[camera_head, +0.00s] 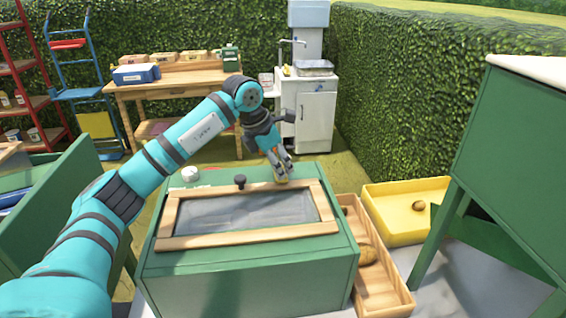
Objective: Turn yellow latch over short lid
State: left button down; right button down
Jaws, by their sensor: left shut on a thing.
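The short lid appears to be the wooden-framed panel (170,215) with a dark grey centre, lying on top of the green box (250,285). My left gripper (281,176) reaches down at the far edge of the lid, right of its middle. It is shut on a small yellow piece (281,181), which looks like the yellow latch. The fingers hide most of it, so its angle over the lid cannot be told. A black knob (240,181) stands at the lid's far edge, left of the gripper. My right gripper is not in view.
A round white item (190,174) sits on the box's far left corner. A wooden tray (398,298) and a yellow tray (390,226) lie to the right. A green stand (520,150) rises at the far right. A workbench (180,88) and white sink unit (318,115) stand behind.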

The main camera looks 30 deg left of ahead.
pick_arm(q)
jog(key=c, duration=1.1)
grip_release()
jog(key=shift+r, duration=0.1)
jog(key=v, duration=1.2)
jog(key=shift+a, duration=0.15)
